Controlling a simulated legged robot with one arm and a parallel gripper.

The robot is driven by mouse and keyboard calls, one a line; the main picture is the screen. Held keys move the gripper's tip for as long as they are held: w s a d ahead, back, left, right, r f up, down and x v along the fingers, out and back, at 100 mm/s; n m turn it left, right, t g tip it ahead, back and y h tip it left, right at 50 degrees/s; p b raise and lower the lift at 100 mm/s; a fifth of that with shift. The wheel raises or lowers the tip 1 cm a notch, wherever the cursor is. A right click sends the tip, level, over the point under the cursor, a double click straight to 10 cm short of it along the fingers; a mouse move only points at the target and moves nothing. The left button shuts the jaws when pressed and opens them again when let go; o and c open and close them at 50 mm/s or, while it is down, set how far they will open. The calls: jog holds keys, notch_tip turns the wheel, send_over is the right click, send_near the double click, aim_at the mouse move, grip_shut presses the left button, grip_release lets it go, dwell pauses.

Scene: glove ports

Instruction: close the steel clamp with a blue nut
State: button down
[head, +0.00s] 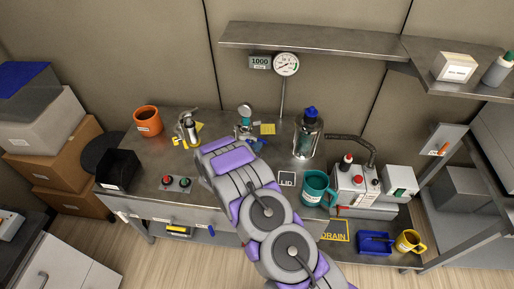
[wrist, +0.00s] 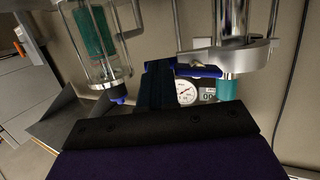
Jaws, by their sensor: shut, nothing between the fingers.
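The steel clamp (wrist: 240,57) shows upper right in the wrist view, which appears upside down, as a metal band around a shiny cylinder. A blue part (wrist: 199,71), likely its nut, lies at its left side. I cannot tell whether the clamp is open. In the head view the clamped fitting (head: 244,126) stands mid-bench, partly behind my arm, with blue low on it. My gripper (wrist: 160,68) is shut and empty, its dark fingers just left of the blue part. Contact is unclear. In the head view my arm hides the fingers.
A glass vessel with a blue cap (head: 307,135) stands right of the clamp; a steel fitting with a yellow part (head: 188,128) stands left. A teal mug (head: 317,188) and red-knobbed box (head: 355,186) are at right. A steel shelf (head: 310,42) overhangs the back.

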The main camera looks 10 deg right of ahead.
jog(key=shift+d, duration=0.1)
jog(key=shift+w+d+r+n+t+y+p, duration=0.1)
jog(key=shift+w+d+n+t+y+p, duration=0.05)
jog(key=shift+w+d+n+t+y, duration=0.3)
jog(key=shift+w+d+f+n+t+y+p, duration=0.1)
jog(key=shift+w+d+n+t+y, duration=0.15)
jog(key=shift+d+y, duration=0.3)
jog(key=shift+w+d+r+n+t+y+p, duration=0.1)
jog(key=shift+w+d+n+t+y+p, duration=0.1)
jog(key=shift+w+d+n+y, duration=0.3)
jog(key=shift+w+d+r+p, duration=0.1)
jog(key=shift+w+d+p, duration=0.35)
jog(key=shift+w+d, duration=0.35)
jog(key=shift+w+a, duration=0.1)
jog(key=shift+w, duration=0.05)
